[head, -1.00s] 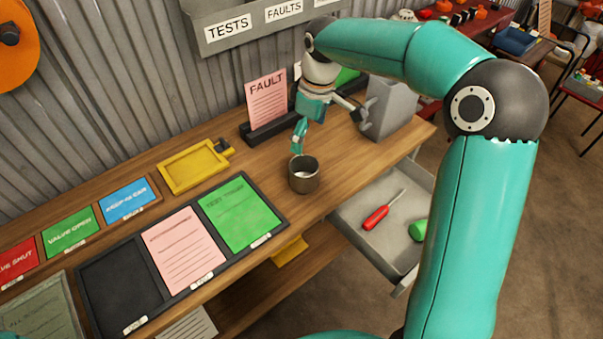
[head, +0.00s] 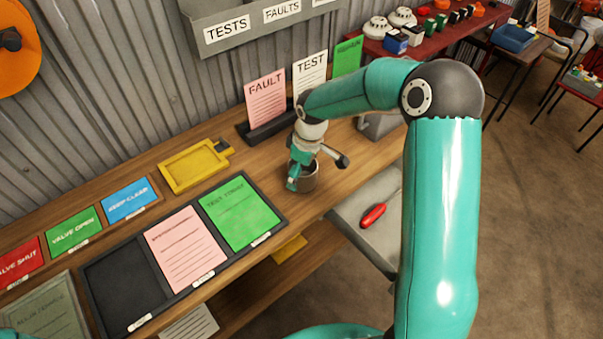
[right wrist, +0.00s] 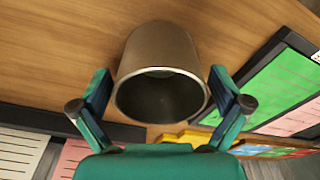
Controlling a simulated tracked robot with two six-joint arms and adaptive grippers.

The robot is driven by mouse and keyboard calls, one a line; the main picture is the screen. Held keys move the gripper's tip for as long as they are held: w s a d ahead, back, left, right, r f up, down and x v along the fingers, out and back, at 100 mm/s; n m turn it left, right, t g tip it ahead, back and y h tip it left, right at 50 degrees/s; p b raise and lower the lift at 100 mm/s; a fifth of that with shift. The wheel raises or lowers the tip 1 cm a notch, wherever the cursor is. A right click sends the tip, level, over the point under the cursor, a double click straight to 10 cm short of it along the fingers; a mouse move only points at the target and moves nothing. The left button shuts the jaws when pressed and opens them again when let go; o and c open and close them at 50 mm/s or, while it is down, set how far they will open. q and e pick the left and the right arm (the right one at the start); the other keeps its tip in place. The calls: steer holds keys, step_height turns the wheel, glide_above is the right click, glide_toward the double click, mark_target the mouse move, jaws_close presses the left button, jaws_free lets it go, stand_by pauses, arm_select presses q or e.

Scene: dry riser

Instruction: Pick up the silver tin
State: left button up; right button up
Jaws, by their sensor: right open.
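The silver tin (head: 309,182) stands on the wooden bench beside the green sheet; my right gripper partly covers it in the head view. In the right wrist view the tin (right wrist: 160,48) lies between the two fingers with its dark open mouth facing the camera. My right gripper (head: 316,168) is open around the tin, one finger on each side. In the right wrist view my right gripper (right wrist: 160,92) shows a gap between each finger and the tin wall. My left gripper is not in view.
A black tray (head: 107,326) with pink and green sheets lies left of the tin. A yellow frame (head: 167,175) lies behind it. A card holder (head: 262,133) with FAULT and TEST cards stands at the back.

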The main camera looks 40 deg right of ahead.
steer(key=shift+f, duration=0.15)
steer(key=c, duration=1.2)
